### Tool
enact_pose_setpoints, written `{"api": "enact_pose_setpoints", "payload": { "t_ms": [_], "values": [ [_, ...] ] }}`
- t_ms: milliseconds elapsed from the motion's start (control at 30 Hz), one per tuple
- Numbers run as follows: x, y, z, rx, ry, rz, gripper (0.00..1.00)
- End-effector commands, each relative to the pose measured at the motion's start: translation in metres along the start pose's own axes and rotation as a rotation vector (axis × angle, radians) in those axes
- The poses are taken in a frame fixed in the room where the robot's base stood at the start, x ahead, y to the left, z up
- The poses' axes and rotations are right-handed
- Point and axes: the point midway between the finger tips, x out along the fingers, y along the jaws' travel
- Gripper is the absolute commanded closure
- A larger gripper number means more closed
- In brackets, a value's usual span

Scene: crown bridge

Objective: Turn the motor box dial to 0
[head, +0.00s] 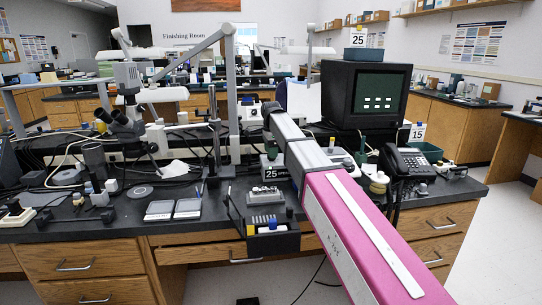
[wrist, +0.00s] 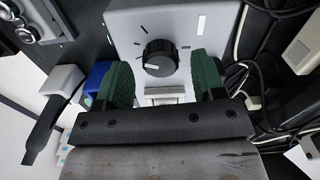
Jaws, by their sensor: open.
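The motor box (wrist: 190,20) shows in the wrist view as a pale grey panel with dark tick marks. Its black ribbed dial (wrist: 160,52) is in the middle of the panel. A white pointer mark on the dial faces left and slightly down in the picture. My gripper (wrist: 163,72) is open and empty. Its two green fingers stand apart on the left and right of the dial, with a gap on each side and no visible contact. I cannot tell the depth between fingertips and dial. In the head view my arm hides most of the box.
Around the panel lie pale cables (wrist: 240,50) on the right and a blue object (wrist: 97,76) on the left. In the head view, a black monitor (head: 365,95), a telephone (head: 408,163) and a microscope (head: 125,105) stand on the crowded dark bench (head: 100,225).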

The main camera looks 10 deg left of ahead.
Motion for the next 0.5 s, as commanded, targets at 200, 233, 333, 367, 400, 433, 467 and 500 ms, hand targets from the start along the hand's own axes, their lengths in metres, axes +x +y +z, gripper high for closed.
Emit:
{"api": "enact_pose_setpoints", "payload": {
  "t_ms": [200, 233, 333, 367, 400, 433, 467, 500],
  "values": [
    [0.018, 0.000, 0.000, 0.000, 0.000, 0.000, 0.37],
    [0.019, 0.000, 0.000, 0.000, 0.000, 0.000, 0.37],
    [0.020, 0.000, 0.000, 0.000, 0.000, -0.001, 0.37],
    [0.020, 0.000, 0.000, -0.001, 0.000, -0.001, 0.37],
    [0.020, 0.000, 0.000, -0.001, 0.000, -0.001, 0.37],
    [0.020, 0.000, 0.000, -0.001, 0.000, -0.001, 0.37],
    [0.020, 0.000, 0.000, -0.001, 0.000, -0.001, 0.37],
    [0.020, 0.000, 0.000, -0.001, 0.000, -0.001, 0.37]
  ]
}}
